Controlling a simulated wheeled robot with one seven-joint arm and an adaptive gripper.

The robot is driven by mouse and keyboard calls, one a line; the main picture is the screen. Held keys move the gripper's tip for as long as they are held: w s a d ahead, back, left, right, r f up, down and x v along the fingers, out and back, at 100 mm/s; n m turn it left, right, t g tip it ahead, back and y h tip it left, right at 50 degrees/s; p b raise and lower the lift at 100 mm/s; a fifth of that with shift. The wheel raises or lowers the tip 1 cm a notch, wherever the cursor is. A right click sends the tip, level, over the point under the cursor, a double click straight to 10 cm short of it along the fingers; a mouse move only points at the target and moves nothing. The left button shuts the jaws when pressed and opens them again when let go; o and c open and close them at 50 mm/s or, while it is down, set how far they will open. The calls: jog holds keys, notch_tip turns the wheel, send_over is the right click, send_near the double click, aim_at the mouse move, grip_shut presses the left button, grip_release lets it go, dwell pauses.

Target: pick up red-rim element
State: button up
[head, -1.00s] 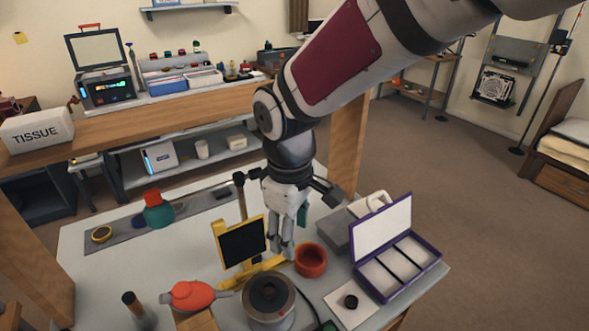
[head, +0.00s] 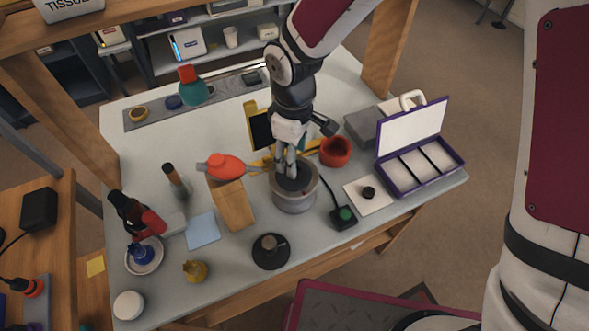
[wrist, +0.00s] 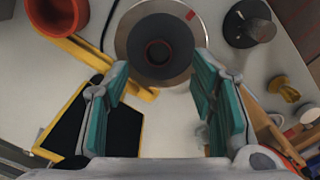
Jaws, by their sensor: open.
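A small dark round element with a thin red rim (wrist: 157,52) sits in the middle of the dark top of a silver round holder (wrist: 122,40). In the head view the holder (head: 294,203) stands near the table's front middle, and its top is partly hidden by my fingers. My gripper (head: 286,178) points down over the holder's top. In the wrist view my gripper (wrist: 161,68) is open, its teal-padded fingers spread to both sides below the red rim, with nothing between them. I cannot tell how high the fingertips are above the element.
A yellow stand with a black panel (head: 260,127) is close behind my gripper. A red cup (head: 335,152) and a purple divided case (head: 420,170) are to the right. A wooden block (head: 233,205) and red-orange object (head: 224,167) are left. A dark disc with a knob (head: 271,251) lies in front.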

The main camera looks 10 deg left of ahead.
notch_tip(320, 180, down, 5)
jog(key=shift+w+p, duration=0.1)
jog(key=shift+p, duration=0.25)
jog(key=c, duration=1)
